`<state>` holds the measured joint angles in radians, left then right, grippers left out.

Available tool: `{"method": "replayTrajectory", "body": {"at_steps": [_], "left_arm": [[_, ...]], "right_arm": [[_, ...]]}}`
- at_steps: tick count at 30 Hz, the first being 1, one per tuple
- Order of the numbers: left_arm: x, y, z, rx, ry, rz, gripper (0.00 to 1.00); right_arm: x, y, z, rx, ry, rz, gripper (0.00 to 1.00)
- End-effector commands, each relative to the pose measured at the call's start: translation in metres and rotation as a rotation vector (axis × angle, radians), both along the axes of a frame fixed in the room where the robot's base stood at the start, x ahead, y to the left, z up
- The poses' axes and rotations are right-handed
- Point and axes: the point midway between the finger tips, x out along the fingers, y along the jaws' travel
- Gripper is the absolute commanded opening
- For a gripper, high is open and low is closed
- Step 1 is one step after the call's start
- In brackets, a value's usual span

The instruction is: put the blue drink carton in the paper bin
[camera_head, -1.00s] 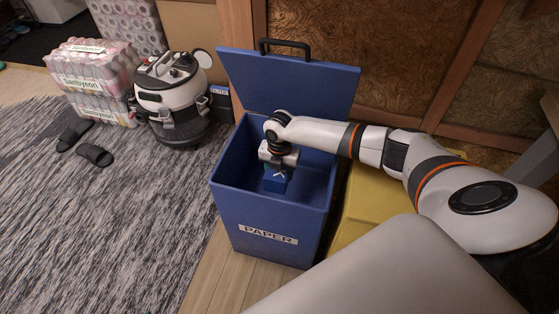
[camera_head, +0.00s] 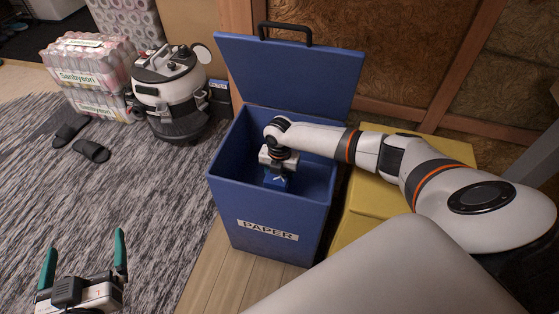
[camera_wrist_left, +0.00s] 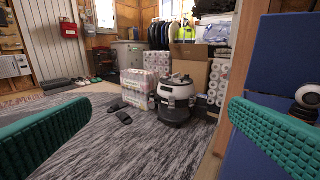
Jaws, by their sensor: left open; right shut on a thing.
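The blue paper bin (camera_head: 232,216) stands with its lid (camera_head: 290,75) raised and "PAPER" on its front. My right arm reaches in from the right, and my right gripper (camera_head: 278,170) is inside the bin's opening, pointing down. It is shut on the blue drink carton (camera_head: 275,181), whose lower part is hard to make out against the blue interior. My left gripper (camera_head: 82,262) is open and empty over the rug at the lower left. Its green fingers also show in the left wrist view (camera_wrist_left: 148,125), with the bin's blue side at the right edge.
A yellow bin (camera_head: 360,215) stands right of the blue one. A vacuum cleaner (camera_head: 170,92), wrapped packs (camera_head: 90,75) and dark slippers (camera_head: 90,150) lie to the left. The grey rug (camera_head: 130,195) has free room.

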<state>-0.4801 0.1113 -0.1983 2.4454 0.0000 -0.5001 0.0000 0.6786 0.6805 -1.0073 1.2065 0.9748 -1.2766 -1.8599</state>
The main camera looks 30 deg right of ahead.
Motion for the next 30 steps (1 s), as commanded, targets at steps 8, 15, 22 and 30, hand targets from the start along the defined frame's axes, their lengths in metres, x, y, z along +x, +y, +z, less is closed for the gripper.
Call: {"method": "replayTrajectory", "body": {"at_steps": [8,15,22,30], "left_arm": [[0.003,-0.008,0.039,-0.068,-0.264,-0.017,1.00],[-0.005,-0.011,0.074,-0.131,-0.494,-0.030,1.00],[-0.021,-0.011,0.102,-0.188,-0.697,-0.040,1.00],[-0.033,-0.010,0.118,-0.223,-0.821,-0.046,1.00]], "right_arm": [[0.000,0.000,-0.019,0.001,0.001,0.000,0.38],[0.000,0.000,-0.033,0.000,0.001,-0.001,0.38],[0.000,0.000,-0.045,0.000,0.000,-0.001,0.38],[0.000,0.000,-0.051,0.001,-0.001,-0.001,0.38]]}}
